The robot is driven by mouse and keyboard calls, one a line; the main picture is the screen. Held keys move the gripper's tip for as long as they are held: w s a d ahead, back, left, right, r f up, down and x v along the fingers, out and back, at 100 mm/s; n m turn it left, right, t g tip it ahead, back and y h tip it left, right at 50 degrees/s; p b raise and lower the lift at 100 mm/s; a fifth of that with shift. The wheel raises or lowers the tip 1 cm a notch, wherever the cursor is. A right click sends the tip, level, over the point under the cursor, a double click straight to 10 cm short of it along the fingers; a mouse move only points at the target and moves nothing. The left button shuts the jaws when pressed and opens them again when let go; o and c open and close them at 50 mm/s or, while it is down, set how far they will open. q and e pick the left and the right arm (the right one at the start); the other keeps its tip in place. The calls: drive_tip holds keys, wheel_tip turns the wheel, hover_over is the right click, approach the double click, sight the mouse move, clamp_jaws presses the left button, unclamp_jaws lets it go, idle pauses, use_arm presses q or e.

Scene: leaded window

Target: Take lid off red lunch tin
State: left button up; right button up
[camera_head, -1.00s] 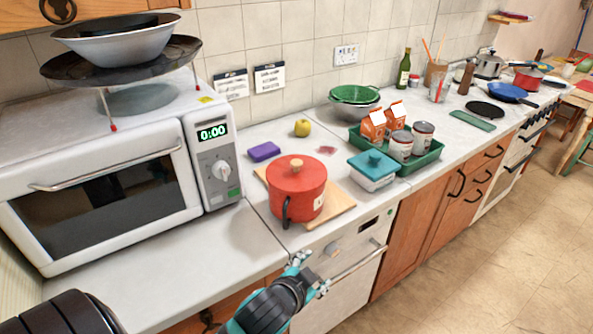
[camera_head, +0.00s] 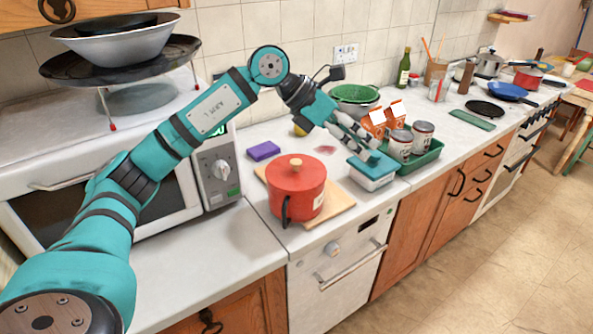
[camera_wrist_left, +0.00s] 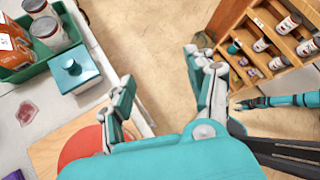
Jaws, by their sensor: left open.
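The red tin (camera_head: 308,205) stands upright on a wooden board on the counter. Its red lid (camera_head: 297,172) is on it, with a wooden knob on top. In the left wrist view part of the red lid (camera_wrist_left: 82,146) shows at lower left, cut off by my gripper. My left gripper (camera_head: 370,148) is open and empty, raised right of the tin; in the head view its fingers overlap a teal-lidded box. It also shows in the wrist view (camera_wrist_left: 162,68). A teal arm part, perhaps my right gripper (camera_wrist_left: 245,102), shows at right.
The teal-lidded white box (camera_head: 371,180) stands right of the board (camera_head: 335,212), beside a green tray (camera_head: 425,160) with cans and cartons. A purple block (camera_head: 263,151) lies behind the tin. The microwave (camera_head: 215,170) stands left. Counter at front left is clear.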

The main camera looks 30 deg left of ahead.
use_arm(q)
drive_tip(key=a+r+y, duration=0.2)
drive_tip(key=a+y, duration=0.1)
drive_tip(key=a, duration=0.5)
drive_tip(key=n+g+y, duration=0.1)
drive_tip(key=n+y, duration=0.1)
drive_tip(key=y, duration=0.2)
approach(295, 161)
drive_tip(key=p+x, duration=0.2)
drive_tip(key=x, duration=0.2)
drive_tip(key=shift+w+p, duration=0.1)
drive_tip(key=shift+p, duration=0.2)
drive_tip(key=p+x, duration=0.2)
drive_tip(key=x, duration=0.2)
drive_tip(key=shift+w+f, duration=0.1)
drive_tip(key=shift+f, duration=0.3)
drive_tip(key=shift+w+d+f, duration=0.1)
drive_tip(key=shift+w+f, duration=0.05)
drive_tip(key=shift+f, duration=0.2)
drive_tip(key=shift+c, duration=0.3)
clamp_jaws()
